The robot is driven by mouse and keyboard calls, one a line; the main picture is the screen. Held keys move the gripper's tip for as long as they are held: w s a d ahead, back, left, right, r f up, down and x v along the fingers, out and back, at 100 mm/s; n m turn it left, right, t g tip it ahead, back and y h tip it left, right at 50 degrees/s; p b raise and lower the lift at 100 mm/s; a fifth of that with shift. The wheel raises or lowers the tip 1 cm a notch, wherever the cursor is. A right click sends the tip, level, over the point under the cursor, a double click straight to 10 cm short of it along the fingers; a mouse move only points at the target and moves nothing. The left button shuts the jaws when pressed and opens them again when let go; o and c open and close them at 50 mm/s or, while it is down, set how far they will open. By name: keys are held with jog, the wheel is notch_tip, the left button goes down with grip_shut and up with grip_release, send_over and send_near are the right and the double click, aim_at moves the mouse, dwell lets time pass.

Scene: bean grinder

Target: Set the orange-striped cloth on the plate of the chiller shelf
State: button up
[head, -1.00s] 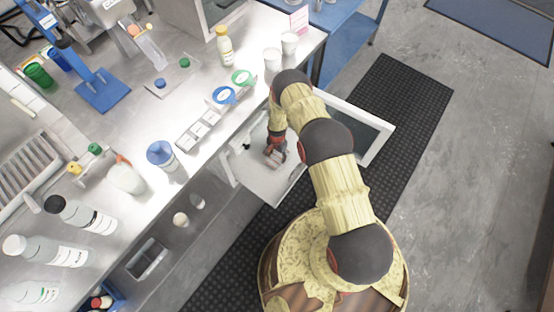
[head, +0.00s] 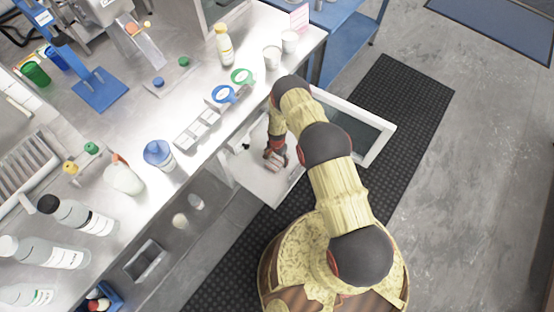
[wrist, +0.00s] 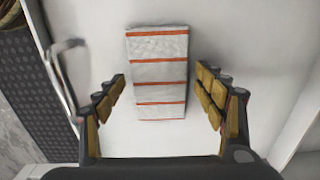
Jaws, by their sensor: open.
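The orange-striped cloth (wrist: 158,75) is a pale folded block with several orange stripes. In the wrist view it lies on a white flat surface (wrist: 220,40) between the open fingers of my gripper (wrist: 163,95), with a gap on either side. In the head view, my gripper (head: 275,158) is low over a pale pulled-out shelf (head: 262,188) below the counter, at the open door. The cloth is small and partly hidden there by my gripper. I cannot make out a plate separate from this pale surface.
The open door (head: 375,135) with a dark pane stands right of my arm. The steel counter (head: 130,215) holds bottles, cups and a segmented tray (head: 197,128). A metal handle (wrist: 62,85) shows at left in the wrist view. A black mat (head: 420,95) covers the floor.

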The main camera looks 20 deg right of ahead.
aim_at(277, 160)
notch_tip(277, 160, up, 8)
jog(key=p, duration=0.3)
jog(key=shift+f, duration=0.1)
dwell(0.7)
